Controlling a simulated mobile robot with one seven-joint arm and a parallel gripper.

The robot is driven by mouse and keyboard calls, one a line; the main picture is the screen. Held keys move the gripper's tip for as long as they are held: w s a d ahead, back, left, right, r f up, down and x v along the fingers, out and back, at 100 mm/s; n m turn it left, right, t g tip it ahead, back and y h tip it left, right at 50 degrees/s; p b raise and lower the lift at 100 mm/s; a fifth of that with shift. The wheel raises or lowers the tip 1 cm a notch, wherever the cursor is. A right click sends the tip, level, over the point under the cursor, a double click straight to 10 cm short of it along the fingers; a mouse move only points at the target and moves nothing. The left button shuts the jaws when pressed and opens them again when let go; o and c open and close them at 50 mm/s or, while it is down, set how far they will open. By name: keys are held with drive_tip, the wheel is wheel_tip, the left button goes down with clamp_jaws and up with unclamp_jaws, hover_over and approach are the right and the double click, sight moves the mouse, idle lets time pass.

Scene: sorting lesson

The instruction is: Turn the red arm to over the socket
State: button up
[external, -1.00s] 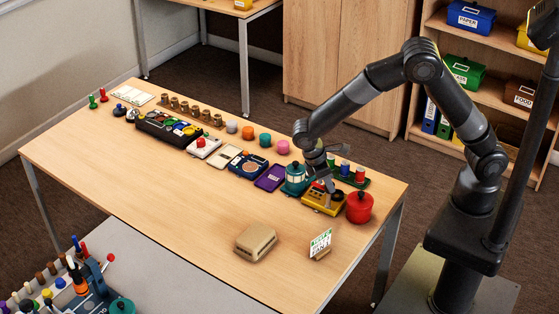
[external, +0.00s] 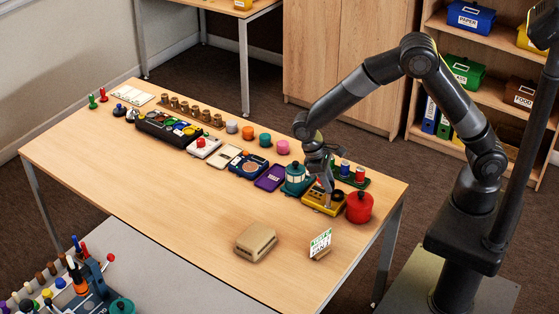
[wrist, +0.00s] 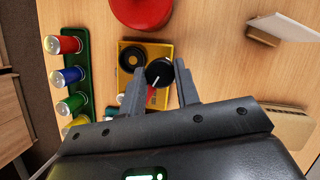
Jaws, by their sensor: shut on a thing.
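A yellow tray (external: 313,204) lies near the right end of the table, and also shows in the wrist view (wrist: 165,50). It holds a black ring-shaped socket (wrist: 131,58) and a black round knob (wrist: 160,72) with a white line. My gripper (external: 328,203) is down at the tray. In the wrist view, my fingers (wrist: 161,78) are shut on the black knob, one on each side.
A red pot (external: 359,208) stands close to the tray's right, and a teal pot (external: 297,178) to its left. A green rack (wrist: 78,75) of colored cans stands behind. A tan block (external: 256,241) and a sign card (external: 320,243) stand in front. The table's front left is clear.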

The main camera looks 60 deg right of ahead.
drive_tip(key=m+y, duration=0.1)
drive_tip(key=m, duration=0.1)
drive_tip(key=m+y, duration=0.1)
drive_tip(key=m, duration=0.2)
drive_tip(key=shift+d+m, duration=0.2)
drive_tip(key=shift+m, duration=0.1)
drive_tip(key=m+y, duration=0.1)
drive_tip(key=m, duration=0.2)
drive_tip(key=m+y, duration=0.1)
drive_tip(key=m, duration=0.2)
drive_tip(key=shift+d+t, duration=0.1)
drive_tip(key=shift+t, duration=0.2)
drive_tip(key=o, duration=1)
drive_tip(key=shift+c, duration=0.2)
drive_tip(key=v, duration=1)
drive_tip(key=shift+d+r, duration=0.25)
drive_tip(key=shift+r, duration=0.1)
